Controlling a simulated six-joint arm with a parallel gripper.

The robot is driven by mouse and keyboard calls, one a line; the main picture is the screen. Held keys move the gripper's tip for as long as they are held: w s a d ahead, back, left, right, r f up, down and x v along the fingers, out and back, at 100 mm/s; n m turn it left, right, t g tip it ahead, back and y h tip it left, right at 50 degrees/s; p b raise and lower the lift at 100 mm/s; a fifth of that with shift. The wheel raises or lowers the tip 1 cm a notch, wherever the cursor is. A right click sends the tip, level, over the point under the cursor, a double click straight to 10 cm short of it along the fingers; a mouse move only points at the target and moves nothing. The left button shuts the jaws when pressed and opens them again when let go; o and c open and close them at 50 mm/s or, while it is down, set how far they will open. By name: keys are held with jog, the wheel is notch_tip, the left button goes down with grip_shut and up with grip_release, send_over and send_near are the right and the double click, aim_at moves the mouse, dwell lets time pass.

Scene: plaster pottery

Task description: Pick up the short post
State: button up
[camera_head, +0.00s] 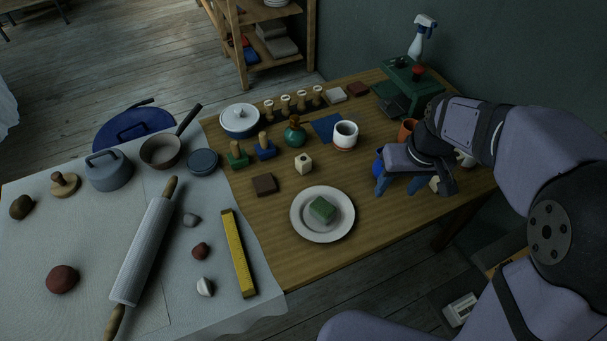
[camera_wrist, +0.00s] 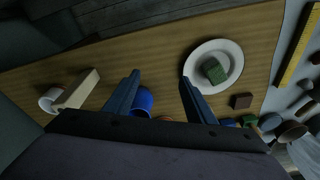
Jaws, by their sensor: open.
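Two pale wooden pieces could be the short post; I cannot tell which from the name. One is a small, squat block (camera_head: 303,165) with a dark spot, standing behind the plate. The other is a pale post (camera_wrist: 78,89), looking longer in the wrist view, left of my gripper; in the head view only a bit of it (camera_head: 434,184) shows, largely hidden by my gripper. My gripper (camera_head: 395,190) is open and empty over the right part of the wooden table. In the wrist view its fingers (camera_wrist: 158,88) stand wide apart, with a blue cup (camera_wrist: 143,101) between them.
A white plate (camera_head: 304,233) holds a green block (camera_head: 322,209). A white cup (camera_head: 345,134) stands behind, and a terracotta pot (camera_head: 407,129) beside my arm. Stamps, a brown block (camera_head: 264,184) and a yellow ruler (camera_head: 238,254) lie left. The table's front right is clear.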

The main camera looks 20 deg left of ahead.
jog(key=w+a+f+n+y+b, duration=0.1)
jog(key=w+a+f+n+b, duration=0.15)
jog(key=a, duration=0.45)
jog(key=w+a+f+n+b, duration=0.1)
jog(key=w+a+f+b, duration=0.1)
jog(key=w+a+b, duration=0.3)
jog(key=n+t+y+b, duration=0.1)
jog(key=n+y, duration=0.1)
jog(key=n, duration=0.1)
send_over(304, 159)
jog(key=d, duration=0.2)
jog(key=f, duration=0.1)
jog(key=shift+s+a+f, duration=0.1)
jog(key=shift+a+f, duration=0.1)
jog(key=shift+f, duration=0.35)
jog(key=shift+s+a+f, duration=0.1)
jog(key=shift+a+f, duration=0.1)
jog(key=shift+f, duration=0.35)
jog(key=shift+a+f+h, duration=0.15)
jog(key=shift+a+f, duration=0.1)
jog(key=shift+f, duration=0.7)
jog(key=shift+a+f+h, duration=0.15)
jog(key=shift+a+f, duration=0.1)
jog(key=shift+f, duration=0.65)
jog(key=shift+w+a+f, duration=0.25)
jog(key=shift+f, duration=0.4)
jog(key=c, duration=1.2)
